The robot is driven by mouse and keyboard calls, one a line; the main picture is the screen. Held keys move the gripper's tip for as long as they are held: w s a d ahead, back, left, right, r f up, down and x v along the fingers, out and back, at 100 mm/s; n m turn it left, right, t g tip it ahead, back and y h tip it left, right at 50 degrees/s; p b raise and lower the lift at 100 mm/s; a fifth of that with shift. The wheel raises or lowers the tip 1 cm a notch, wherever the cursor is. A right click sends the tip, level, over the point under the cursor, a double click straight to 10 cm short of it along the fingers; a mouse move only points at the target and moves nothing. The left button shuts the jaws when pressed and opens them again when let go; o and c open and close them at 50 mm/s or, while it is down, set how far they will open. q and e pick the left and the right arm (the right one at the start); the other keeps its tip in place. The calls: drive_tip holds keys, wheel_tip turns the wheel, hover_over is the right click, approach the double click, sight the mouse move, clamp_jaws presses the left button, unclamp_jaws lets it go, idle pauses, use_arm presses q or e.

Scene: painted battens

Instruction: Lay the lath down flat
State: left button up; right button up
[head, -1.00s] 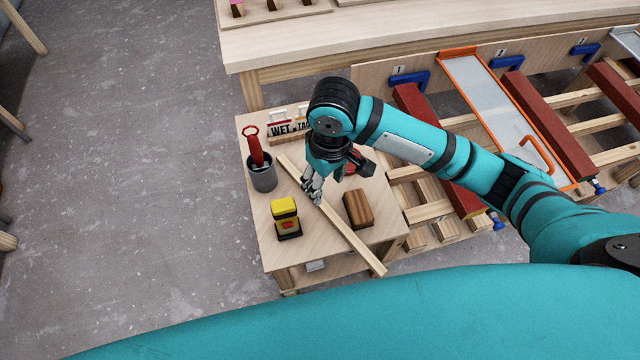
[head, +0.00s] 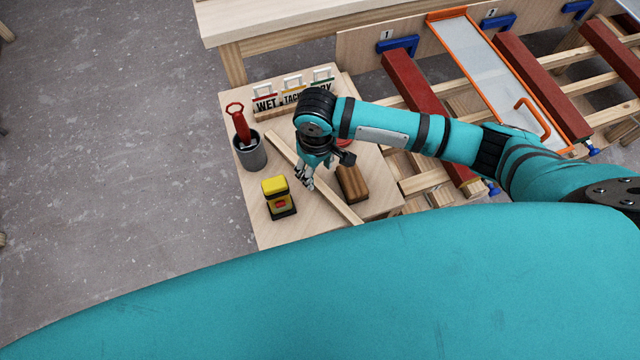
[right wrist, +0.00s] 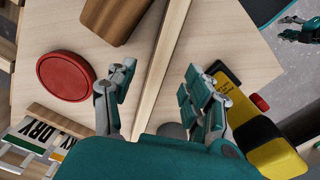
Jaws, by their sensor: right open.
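The lath (head: 285,150) is a long pale wooden strip on the small table (head: 228,105). It runs slantwise from near the dark cup to the front edge and looks flat on the top. My right gripper (head: 306,180) is open over the lath. In the right wrist view the lath (right wrist: 165,45) passes between the spread fingers of my right gripper (right wrist: 155,95); whether they touch it I cannot tell. My left gripper (right wrist: 298,30) shows small at the upper right of that view, its opening unclear.
Around the lath are a yellow-and-black block (head: 278,197), a brown block (head: 352,184), a red disc (right wrist: 67,88), a dark cup (head: 250,152) with a red-handled tool, and a stand of labelled cards (head: 268,105). A rack with red battens (head: 420,95) stands at the right.

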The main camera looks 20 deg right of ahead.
sight(317, 181)
wheel_tip(317, 181, down, 5)
drive_tip(key=shift+s+f, duration=0.1)
drive_tip(key=shift+c, duration=0.3)
clamp_jaws()
